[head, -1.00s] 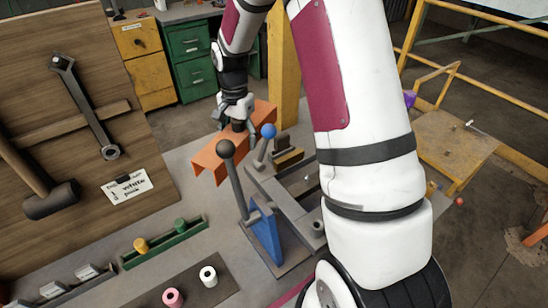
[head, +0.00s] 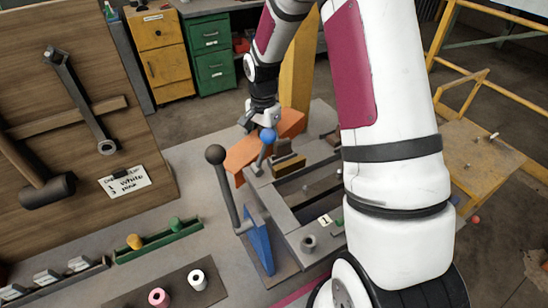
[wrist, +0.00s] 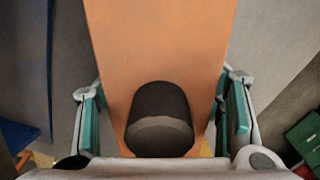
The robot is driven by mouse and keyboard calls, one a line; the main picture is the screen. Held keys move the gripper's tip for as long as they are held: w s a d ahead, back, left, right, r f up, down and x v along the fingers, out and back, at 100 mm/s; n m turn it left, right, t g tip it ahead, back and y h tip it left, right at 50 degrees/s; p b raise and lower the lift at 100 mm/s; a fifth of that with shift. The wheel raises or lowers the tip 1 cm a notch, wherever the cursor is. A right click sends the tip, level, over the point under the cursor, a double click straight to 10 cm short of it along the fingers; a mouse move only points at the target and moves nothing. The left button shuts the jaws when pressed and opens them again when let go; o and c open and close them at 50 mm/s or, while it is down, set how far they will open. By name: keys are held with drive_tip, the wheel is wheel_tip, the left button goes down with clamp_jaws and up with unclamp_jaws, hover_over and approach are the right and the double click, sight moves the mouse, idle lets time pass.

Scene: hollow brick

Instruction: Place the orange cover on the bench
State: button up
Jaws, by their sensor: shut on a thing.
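The orange cover (head: 284,127) is a long channel-like piece behind the blue-knobbed lever, over the far part of the grey bench (head: 195,170). My gripper is shut on the cover. The lever hides part of the cover, and I cannot tell whether its underside touches the bench.
A black-knobbed lever (head: 225,185) and a blue-knobbed lever (head: 264,150) stand close in front of the cover. A grey metal frame (head: 290,215) lies to their right. A green tray (head: 160,240) and two rolls are nearer.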

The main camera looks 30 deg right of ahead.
drive_tip(key=shift+f+p, duration=0.3)
drive_tip(key=shift+f, duration=3.05)
drive_tip(key=shift+f, duration=0.1)
drive_tip(key=o, duration=1.3)
drive_tip(key=shift+f, duration=0.1)
drive_tip(key=shift+c, duration=0.2)
